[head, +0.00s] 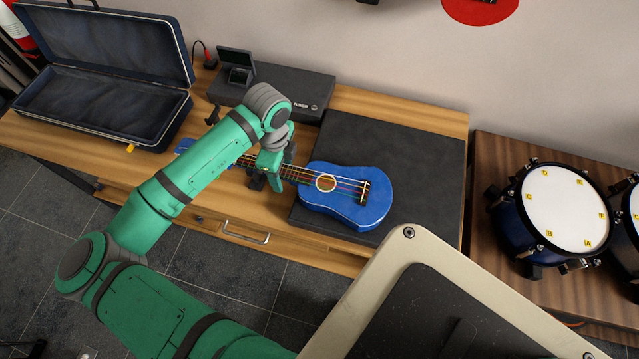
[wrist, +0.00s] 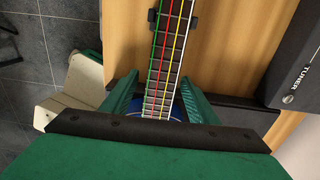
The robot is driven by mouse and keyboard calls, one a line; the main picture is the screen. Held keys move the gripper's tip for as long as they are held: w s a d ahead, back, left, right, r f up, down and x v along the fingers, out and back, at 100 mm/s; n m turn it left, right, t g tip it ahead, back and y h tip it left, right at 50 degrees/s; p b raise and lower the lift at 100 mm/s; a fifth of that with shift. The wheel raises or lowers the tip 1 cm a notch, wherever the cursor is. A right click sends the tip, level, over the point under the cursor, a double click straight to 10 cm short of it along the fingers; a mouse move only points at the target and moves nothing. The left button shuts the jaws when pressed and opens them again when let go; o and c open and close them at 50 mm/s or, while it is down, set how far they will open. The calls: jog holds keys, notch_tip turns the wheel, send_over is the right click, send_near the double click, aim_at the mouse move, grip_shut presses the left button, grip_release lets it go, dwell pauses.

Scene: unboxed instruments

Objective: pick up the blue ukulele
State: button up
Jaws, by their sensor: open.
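The blue ukulele (head: 354,193) lies face up on the table. Its body rests on a dark grey pad and its neck runs left over the wood. The neck, with red, green, yellow and white strings, shows in the wrist view (wrist: 168,60), with a little of the blue body below. My gripper (head: 268,178) is at the neck near the body. In the wrist view my gripper's green fingers (wrist: 164,88) are open, one on each side of the neck, with gaps visible. Part of the neck is hidden behind my gripper in the head view.
The dark pad (head: 400,150) lies at the table's right. A tuner box (head: 300,90) and an open instrument case (head: 105,100) stand behind and left. A small black support (wrist: 194,21) sits under the neck. Drums (head: 560,205) stand on another table to the right.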

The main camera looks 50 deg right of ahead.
jog(key=c, duration=1.1)
jog(key=shift+r, duration=0.1)
jog(key=shift+c, duration=0.2)
